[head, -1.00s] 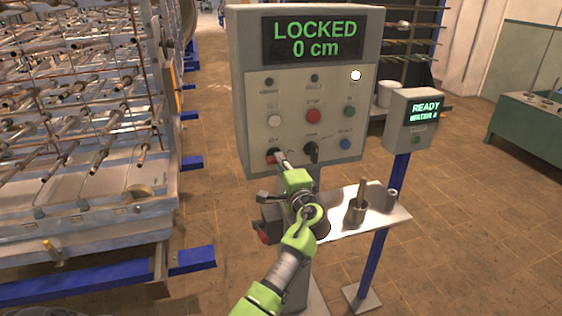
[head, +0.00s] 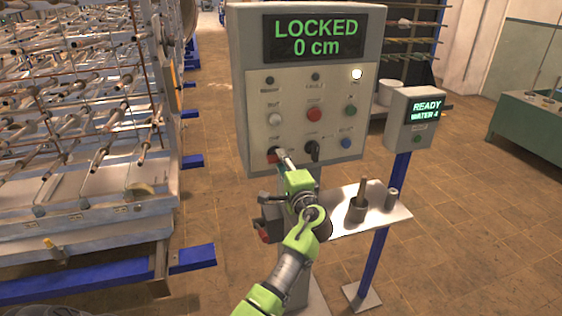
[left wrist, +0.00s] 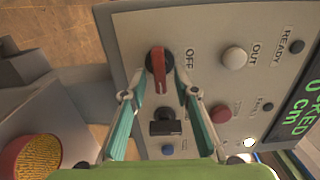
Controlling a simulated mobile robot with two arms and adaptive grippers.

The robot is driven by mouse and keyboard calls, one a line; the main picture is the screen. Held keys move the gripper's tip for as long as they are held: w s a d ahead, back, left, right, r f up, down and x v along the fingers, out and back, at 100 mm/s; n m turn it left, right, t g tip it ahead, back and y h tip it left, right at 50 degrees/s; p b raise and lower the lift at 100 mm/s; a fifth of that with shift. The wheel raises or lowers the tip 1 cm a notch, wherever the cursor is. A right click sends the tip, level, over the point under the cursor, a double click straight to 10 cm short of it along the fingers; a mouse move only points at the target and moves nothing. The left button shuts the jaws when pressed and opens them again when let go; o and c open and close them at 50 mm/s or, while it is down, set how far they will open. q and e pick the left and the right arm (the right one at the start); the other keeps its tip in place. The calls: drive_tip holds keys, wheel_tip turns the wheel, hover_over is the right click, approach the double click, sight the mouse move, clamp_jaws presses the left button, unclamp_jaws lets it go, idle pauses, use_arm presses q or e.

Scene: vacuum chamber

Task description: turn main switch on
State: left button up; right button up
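The red main switch (head: 271,156) is on the lower left of the grey control panel (head: 240,100). In the left wrist view the red switch (left wrist: 158,66) has its handle beside the label OFF. My left gripper (head: 281,155) is at the switch, and its arm hides part of the panel's lower edge. In the left wrist view my left gripper (left wrist: 158,93) is open, with one fingertip on each side of the red handle. I cannot tell whether the tips touch it. The panel display (head: 314,38) reads LOCKED, 0 cm. My right gripper is not in view.
A black switch (head: 312,148) sits just right of the red one, with several buttons above. A small shelf (head: 375,218) with metal parts juts out below. A second box (head: 412,118) reading READY stands right. A rack of rods (head: 80,100) fills the left.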

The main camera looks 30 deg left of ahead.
use_arm(q)
drive_tip(key=v, duration=1.1)
